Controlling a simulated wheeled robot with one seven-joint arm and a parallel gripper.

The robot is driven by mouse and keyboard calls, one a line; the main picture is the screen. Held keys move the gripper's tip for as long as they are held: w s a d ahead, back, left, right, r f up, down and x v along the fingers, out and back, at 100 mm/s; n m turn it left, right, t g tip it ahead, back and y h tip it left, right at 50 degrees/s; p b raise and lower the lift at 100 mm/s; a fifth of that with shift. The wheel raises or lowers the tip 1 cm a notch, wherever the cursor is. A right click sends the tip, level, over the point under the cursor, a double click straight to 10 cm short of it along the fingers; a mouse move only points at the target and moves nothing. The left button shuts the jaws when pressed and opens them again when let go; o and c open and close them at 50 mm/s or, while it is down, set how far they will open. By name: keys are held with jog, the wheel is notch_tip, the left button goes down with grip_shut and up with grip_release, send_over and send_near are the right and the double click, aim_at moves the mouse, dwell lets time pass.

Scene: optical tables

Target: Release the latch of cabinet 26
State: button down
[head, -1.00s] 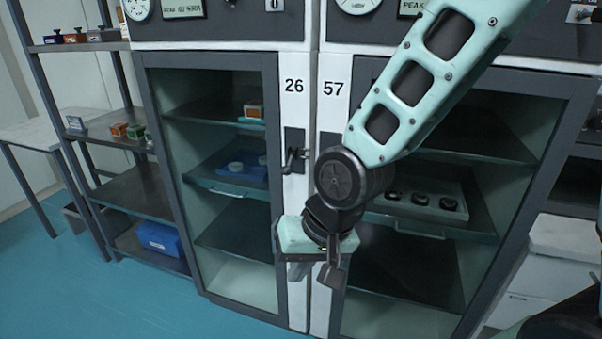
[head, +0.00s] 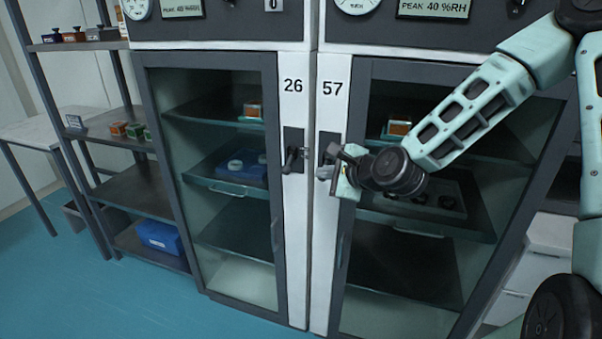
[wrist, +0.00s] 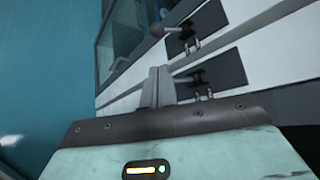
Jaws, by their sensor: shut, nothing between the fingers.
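Cabinet 26 (head: 277,190) is on the left, its glass door shut. Its latch (head: 291,152) is a dark plate with a dark handle hanging down, below the number 26. In the wrist view this latch (wrist: 187,38) is the upper one, its knobbed handle reaching left. My gripper (head: 327,166) is shut and empty at latch height, in front of the cabinet 57 latch and right of the cabinet 26 latch. In the wrist view the closed fingers (wrist: 158,86) overlap the lower latch; whether they touch it I cannot tell.
Cabinet 57 (head: 361,90) stands directly right, its door shut; its latch (wrist: 215,75) is close beside my fingers. White posts separate the two doors. A shelf rack (head: 130,188) with small boxes and a blue bin stands at left. Blue floor in front is clear.

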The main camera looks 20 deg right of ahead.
aim_at(288, 164)
dwell(0.3)
jog(key=p+x, duration=0.1)
jog(key=x, duration=0.9)
